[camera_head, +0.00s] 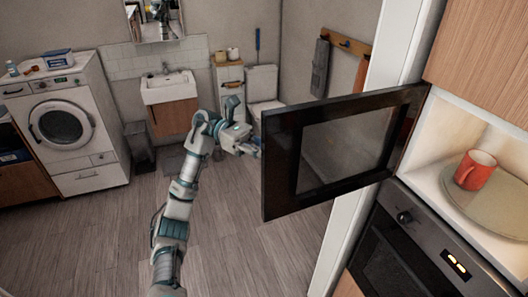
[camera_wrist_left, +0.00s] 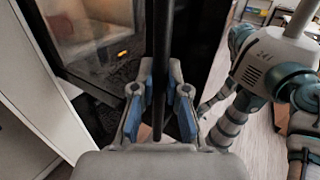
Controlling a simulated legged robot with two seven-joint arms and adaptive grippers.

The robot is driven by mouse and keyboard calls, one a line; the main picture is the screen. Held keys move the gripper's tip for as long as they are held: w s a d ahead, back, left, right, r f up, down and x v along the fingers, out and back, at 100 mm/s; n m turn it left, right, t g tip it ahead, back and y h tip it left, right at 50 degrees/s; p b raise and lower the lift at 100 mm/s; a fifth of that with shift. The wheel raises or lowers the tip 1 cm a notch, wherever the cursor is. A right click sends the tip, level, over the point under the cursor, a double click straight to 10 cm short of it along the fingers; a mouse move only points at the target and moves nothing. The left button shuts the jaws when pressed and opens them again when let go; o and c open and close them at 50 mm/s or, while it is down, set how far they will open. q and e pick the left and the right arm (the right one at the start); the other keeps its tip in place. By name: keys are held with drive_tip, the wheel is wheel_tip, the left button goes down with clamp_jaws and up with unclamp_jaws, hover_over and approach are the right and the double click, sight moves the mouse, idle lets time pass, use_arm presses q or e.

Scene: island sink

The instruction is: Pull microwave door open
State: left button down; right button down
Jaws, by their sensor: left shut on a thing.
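The dark microwave door (camera_head: 282,170), a black frame around a tinted window, stands swung wide open, hinged at the right by the cabinet. The microwave cavity shows a red mug (camera_head: 476,170) on a round glass plate (camera_head: 505,205). My left gripper (camera_head: 256,149) is at the door's free outer edge, its fingertips partly hidden behind it. In the left wrist view my left gripper (camera_wrist_left: 160,98) has its blue-padded fingers on both sides of a thin dark upright bar (camera_wrist_left: 158,60) at the door edge and is shut on it. My right gripper is not in view.
A built-in oven (camera_head: 400,255) sits below the microwave, and a wooden cabinet (camera_head: 480,50) above it. A white post (camera_head: 345,220) stands behind the door. A washing machine (camera_head: 70,125), sink (camera_head: 170,88) and toilet (camera_head: 262,85) line the back. The wooden floor at left is clear.

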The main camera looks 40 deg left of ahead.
use_arm(q)
drive_tip(key=shift+s+d+r, duration=0.15)
drive_tip(key=shift+d+r, duration=0.05)
drive_tip(key=shift+d, duration=0.1)
drive_tip(key=c, duration=1.4)
unclamp_jaws()
drive_tip(key=shift+o, duration=1.1)
drive_tip(key=shift+w, duration=0.2)
drive_tip(key=a, duration=1.2)
drive_tip(key=shift+f, duration=0.15)
